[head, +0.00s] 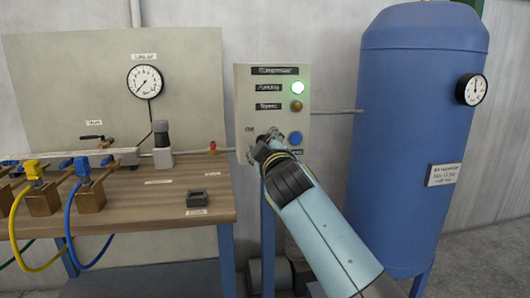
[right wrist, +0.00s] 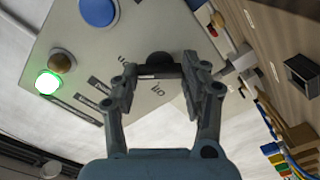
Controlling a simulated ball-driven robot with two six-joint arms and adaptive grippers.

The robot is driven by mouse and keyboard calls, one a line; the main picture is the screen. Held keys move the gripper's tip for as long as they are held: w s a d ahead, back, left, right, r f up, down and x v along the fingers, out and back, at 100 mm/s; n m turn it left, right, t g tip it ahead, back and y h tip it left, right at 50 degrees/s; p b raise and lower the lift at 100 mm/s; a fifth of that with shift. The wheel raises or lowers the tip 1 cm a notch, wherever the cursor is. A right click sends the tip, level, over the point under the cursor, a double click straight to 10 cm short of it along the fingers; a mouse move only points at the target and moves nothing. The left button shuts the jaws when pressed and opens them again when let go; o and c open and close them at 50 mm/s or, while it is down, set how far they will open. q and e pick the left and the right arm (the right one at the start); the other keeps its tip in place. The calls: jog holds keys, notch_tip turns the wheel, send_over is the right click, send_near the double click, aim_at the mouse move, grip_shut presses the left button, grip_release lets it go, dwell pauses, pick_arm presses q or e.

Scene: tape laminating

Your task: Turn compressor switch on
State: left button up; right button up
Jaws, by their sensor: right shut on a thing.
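The compressor panel (head: 242,105) is a pale upright plate with a green lamp (head: 298,88) that glows, an amber lamp (head: 296,106) and a blue button (head: 294,138). The black rotary switch (right wrist: 159,58) sits on the panel's lower left, near an "ON" label. In the head view my right gripper (head: 263,142) covers most of it. In the right wrist view my right gripper (right wrist: 162,74) has a finger on either side of the switch and is shut on it. How far the switch is turned is hard to tell. My left gripper is not in view.
A blue tank (head: 405,150) with a gauge (head: 471,89) stands right of the panel. A wooden workbench (head: 130,205) with valves, yellow and blue hoses and a small dark block (head: 197,199) is at left. A round gauge (head: 145,82) hangs on the backboard.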

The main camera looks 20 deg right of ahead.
aim_at(262, 100)
jog(key=shift+f+m+b, duration=0.15)
jog(key=shift+m+b, duration=0.15)
jog(key=shift+m, duration=0.3)
jog(key=o, duration=1.2)
jog(key=shift+c, duration=0.2)
notch_tip(262, 100, up, 10)
jog(key=shift+r, duration=0.1)
